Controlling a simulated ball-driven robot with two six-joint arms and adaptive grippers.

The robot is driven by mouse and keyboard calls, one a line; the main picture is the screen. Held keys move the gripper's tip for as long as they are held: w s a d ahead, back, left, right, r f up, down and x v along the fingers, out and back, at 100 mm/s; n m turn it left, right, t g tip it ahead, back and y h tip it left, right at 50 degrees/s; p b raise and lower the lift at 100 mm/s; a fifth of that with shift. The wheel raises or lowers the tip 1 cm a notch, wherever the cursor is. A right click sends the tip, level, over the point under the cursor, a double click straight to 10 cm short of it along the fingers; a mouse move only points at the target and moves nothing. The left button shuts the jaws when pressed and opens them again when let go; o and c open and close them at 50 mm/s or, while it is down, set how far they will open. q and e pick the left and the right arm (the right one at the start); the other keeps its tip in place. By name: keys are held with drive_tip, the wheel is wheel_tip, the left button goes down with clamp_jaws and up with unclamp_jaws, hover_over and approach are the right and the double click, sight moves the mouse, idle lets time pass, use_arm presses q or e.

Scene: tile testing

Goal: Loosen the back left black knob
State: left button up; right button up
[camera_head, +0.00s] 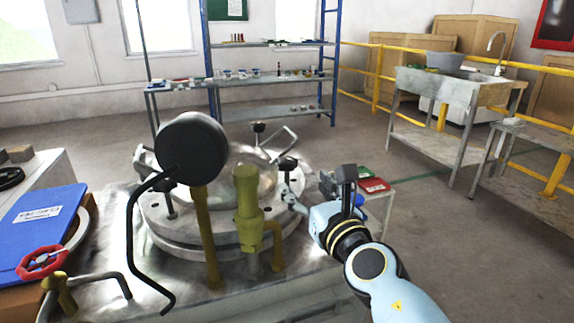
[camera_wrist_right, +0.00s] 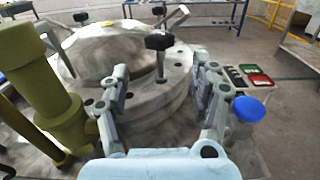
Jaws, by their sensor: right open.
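The round metal vessel (camera_head: 165,215) has a domed lid and black knobs on upright bolts around its rim. One black knob (camera_head: 259,127) stands at the back of the rim, and another (camera_head: 288,163) at its right side. The left side of the rim is partly hidden by a black disc. My right gripper (camera_head: 308,190) is beside the vessel's right side. In the right wrist view my right gripper (camera_wrist_right: 162,68) is open and empty, with the near black knob (camera_wrist_right: 158,42) ahead between its fingers. Another black knob (camera_wrist_right: 80,17) shows farther back left. My left gripper is out of view.
A large black disc (camera_head: 191,148) and yellow-green pipes (camera_head: 247,205) stand in front of the vessel. A small table with a red item (camera_head: 374,185) stands to the right. Open floor lies beyond.

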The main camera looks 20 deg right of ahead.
sight(290, 169)
drive_tip(key=w, duration=1)
drive_tip(key=shift+w+a+b, duration=0.25)
drive_tip(key=shift+w+b, duration=0.1)
drive_tip(key=shift+b, duration=0.05)
